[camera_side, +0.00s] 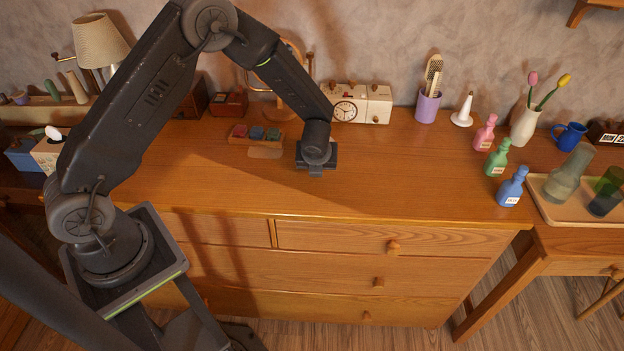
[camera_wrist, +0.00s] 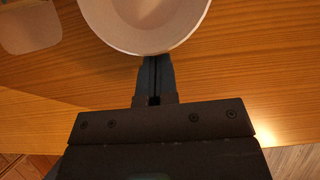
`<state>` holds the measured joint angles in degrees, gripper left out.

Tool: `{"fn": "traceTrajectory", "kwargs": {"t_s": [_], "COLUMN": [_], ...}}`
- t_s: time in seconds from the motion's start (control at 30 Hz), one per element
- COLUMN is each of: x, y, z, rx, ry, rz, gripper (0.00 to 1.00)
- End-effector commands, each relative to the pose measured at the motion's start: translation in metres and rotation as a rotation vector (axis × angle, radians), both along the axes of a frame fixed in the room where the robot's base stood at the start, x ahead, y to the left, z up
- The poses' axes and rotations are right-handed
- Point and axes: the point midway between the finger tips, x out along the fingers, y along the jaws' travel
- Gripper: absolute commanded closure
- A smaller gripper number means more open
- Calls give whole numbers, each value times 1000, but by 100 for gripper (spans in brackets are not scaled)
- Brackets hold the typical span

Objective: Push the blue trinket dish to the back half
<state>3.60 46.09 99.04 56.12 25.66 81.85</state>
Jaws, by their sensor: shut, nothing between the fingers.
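In the wrist view, a round, pale grey-white dish (camera_wrist: 145,22) fills the top centre, cut off by the frame's edge. It is the only dish there, and no blue shows on it. My gripper (camera_wrist: 155,62) is shut and empty, its fingertips at the dish's near rim. I cannot tell whether they touch it. In the side view, my gripper (camera_side: 316,172) is low over the middle of the dresser top (camera_side: 400,190). The dish does not show there; my wrist seems to hide it.
A flat beige pad (camera_side: 265,153) lies left of my gripper, with a small tray of coloured pieces (camera_side: 233,138) behind. A mirror stand and a white clock (camera_side: 345,110) stand along the back. Bottles (camera_side: 512,188) stand at the right. The dresser top right of my gripper is clear.

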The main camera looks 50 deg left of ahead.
Motion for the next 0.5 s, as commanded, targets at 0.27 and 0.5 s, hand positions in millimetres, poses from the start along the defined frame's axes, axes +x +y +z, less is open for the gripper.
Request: {"fn": "traceTrajectory", "kwargs": {"t_s": [0.27, 0.5], "x": [12, 21], "y": [12, 22], "z": [0, 0], "rx": [-1, -1], "ry": [-1, -1], "rz": [2, 2], "gripper": [100, 100]}}
